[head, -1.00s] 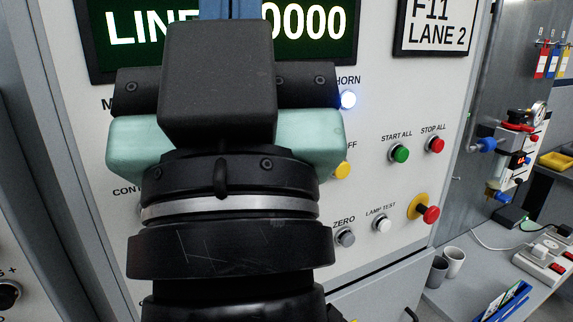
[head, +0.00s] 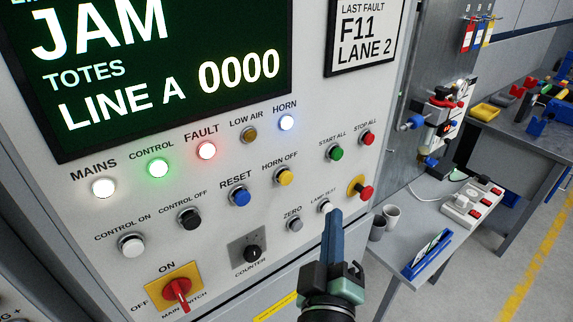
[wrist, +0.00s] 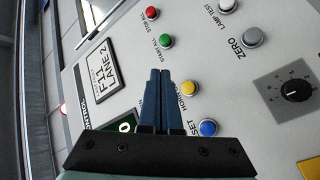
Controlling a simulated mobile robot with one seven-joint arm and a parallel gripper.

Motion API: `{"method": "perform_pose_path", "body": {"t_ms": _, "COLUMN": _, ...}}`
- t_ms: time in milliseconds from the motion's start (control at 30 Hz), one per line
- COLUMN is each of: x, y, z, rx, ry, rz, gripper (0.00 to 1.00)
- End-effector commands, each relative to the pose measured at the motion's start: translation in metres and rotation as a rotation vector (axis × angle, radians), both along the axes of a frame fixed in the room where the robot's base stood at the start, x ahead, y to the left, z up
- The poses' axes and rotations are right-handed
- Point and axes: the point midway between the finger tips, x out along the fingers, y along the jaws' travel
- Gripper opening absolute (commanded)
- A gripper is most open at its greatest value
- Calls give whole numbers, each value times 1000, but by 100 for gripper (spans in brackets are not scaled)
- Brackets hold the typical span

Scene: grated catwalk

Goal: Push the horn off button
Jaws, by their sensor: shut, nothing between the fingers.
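The horn off button (head: 283,176) is a yellow push button on the grey panel, in clear view between the blue reset button (head: 239,196) and the green start all button (head: 335,153). The horn lamp (head: 287,122) above it glows bluish white. My gripper (head: 334,213) is at the lower right of the panel, its blue fingers closed and empty, overlapping the lamp test area in the head view. In the wrist view the closed fingertips (wrist: 160,72) appear just left of and above the yellow button (wrist: 189,88). A gap to the panel cannot be judged.
The red stop all button (head: 367,138) and a yellow-based red button (head: 361,188) are close on the right. The zero button (head: 294,224) and main switch (head: 178,292) sit lower. A side table holds cups (head: 391,216) and a power strip (head: 472,203).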

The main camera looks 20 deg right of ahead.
Motion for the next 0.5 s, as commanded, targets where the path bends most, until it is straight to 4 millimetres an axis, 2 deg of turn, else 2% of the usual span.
{"method": "perform_pose_path", "body": {"t_ms": 267, "x": 1, "y": 1, "z": -1, "rx": 1, "ry": -4, "rz": 2, "gripper": 0}}
{"method": "perform_pose_path", "body": {"t_ms": 500, "x": 21, "y": 8, "z": -3, "rx": 0, "ry": -5, "rz": 4, "gripper": 0}}
